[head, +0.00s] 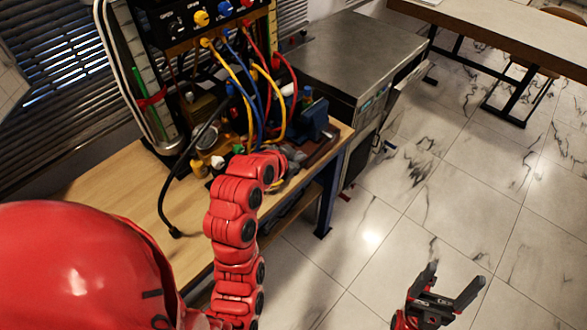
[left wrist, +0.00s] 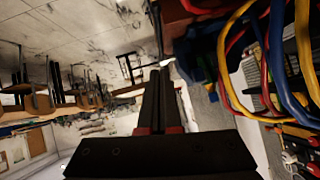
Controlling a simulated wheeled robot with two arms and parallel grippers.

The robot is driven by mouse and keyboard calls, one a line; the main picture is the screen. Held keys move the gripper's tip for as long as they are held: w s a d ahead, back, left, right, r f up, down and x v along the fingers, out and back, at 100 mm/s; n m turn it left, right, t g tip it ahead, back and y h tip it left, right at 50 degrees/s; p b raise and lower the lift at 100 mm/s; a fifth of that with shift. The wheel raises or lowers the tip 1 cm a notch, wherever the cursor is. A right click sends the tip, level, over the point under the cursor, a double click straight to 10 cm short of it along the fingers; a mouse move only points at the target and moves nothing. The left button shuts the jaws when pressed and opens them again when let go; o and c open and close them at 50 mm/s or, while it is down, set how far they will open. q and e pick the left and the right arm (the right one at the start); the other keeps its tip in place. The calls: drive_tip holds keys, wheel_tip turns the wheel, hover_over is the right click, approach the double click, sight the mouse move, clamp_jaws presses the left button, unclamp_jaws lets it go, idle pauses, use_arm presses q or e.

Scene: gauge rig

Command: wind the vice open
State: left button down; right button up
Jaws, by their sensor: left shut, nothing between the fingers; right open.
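A dark blue block, seemingly the vice (head: 313,119), stands at the right end of the wooden bench (head: 120,186). Its jaws and winding handle cannot be made out. My left arm reaches over the bench's front edge, and my left gripper (head: 292,158) is just in front of the vice, small and partly hidden by the arm. In the left wrist view the left gripper's fingers (left wrist: 159,82) are together with nothing between them. I cannot tell whether they touch the vice. My right gripper (head: 452,280) is open and empty above the floor at the lower right.
Yellow, blue and red cables (head: 262,90) hang from a panel (head: 185,22) behind the vice. A black cable (head: 165,195) lies on the bench. A metal-topped cabinet (head: 345,55) stands beyond the bench. The tiled floor (head: 480,200) at right is clear; a table (head: 510,25) is farther back.

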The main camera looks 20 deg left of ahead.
sight(310, 158)
use_arm(q)
drive_tip(key=shift+w+f+p, duration=0.7)
drive_tip(key=shift+w+f, duration=0.1)
drive_tip(key=shift+f, duration=0.3)
drive_tip(key=shift+w+f+p, duration=0.7)
drive_tip(key=shift+w+f, duration=0.05)
drive_tip(key=shift+f, duration=0.4)
drive_tip(key=shift+w+f+p, duration=0.7)
drive_tip(key=shift+w+f, duration=0.1)
drive_tip(key=shift+f, duration=0.3)
